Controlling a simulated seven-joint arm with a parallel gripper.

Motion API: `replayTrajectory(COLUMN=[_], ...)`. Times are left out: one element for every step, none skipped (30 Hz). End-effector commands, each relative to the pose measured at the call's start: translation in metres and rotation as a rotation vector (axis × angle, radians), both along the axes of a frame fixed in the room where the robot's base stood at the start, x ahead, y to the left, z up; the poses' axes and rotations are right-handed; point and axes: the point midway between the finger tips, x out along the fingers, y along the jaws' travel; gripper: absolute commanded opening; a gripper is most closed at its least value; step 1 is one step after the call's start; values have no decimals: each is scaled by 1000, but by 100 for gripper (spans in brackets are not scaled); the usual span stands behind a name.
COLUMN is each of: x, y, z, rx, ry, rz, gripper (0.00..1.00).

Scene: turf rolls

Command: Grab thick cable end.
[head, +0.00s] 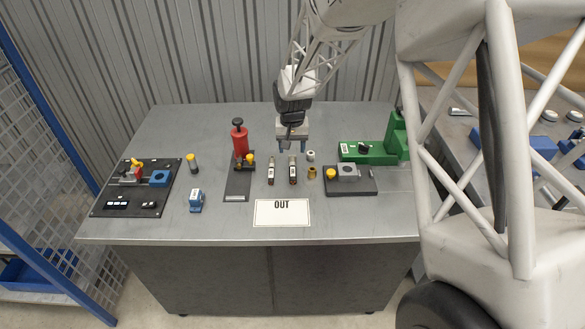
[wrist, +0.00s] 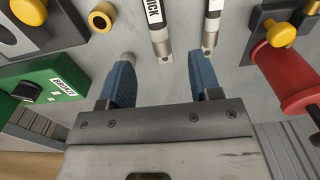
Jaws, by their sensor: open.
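Two short cable ends lie side by side on the grey table. The one with a label ending in "ICK" (wrist: 157,25) is left of centre in the wrist view, and I take it for the thick cable end (head: 293,170) on the right in the head view. The other cable end (head: 271,171) lies beside it, and it also shows in the wrist view (wrist: 212,28). My gripper (head: 292,149) is open and empty, with blue fingers (wrist: 163,76). It hangs near the far tips of the cable ends. Neither is between the fingertips; the exact height is unclear.
A green device (head: 370,149) and a grey block with a yellow knob (head: 349,173) stand right. A brass ring (head: 312,173) and a pale ring (head: 311,155) lie close by. A red-handled tool (head: 239,140) stands left. An "OUT" card (head: 282,212) lies in front.

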Motion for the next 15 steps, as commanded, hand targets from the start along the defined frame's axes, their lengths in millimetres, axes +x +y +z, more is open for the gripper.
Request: replayTrajectory(x=[0,0,0,0,0,-1,-1,0,0,0,0,0,0,0,0], y=[0,0,0,0,0,0,0,0,0,0,0,0,0,0,0], z=[-3,-5,-8,-11,-13,-17,-19,-21,-23,-24,-25,-25,-25,-25,-25], rx=[0,0,0,0,-1,-1,-1,0,0,0,0,0,0,0,0], ry=[1,1,2,2,2,2,2,2,1,1,1,0,0,0,0], rz=[0,0,0,0,0,0,0,0,0,0,0,0,0,0,0], gripper=[58,58,58,58,58,58,58,58,58,58,58,58,58,58,58])
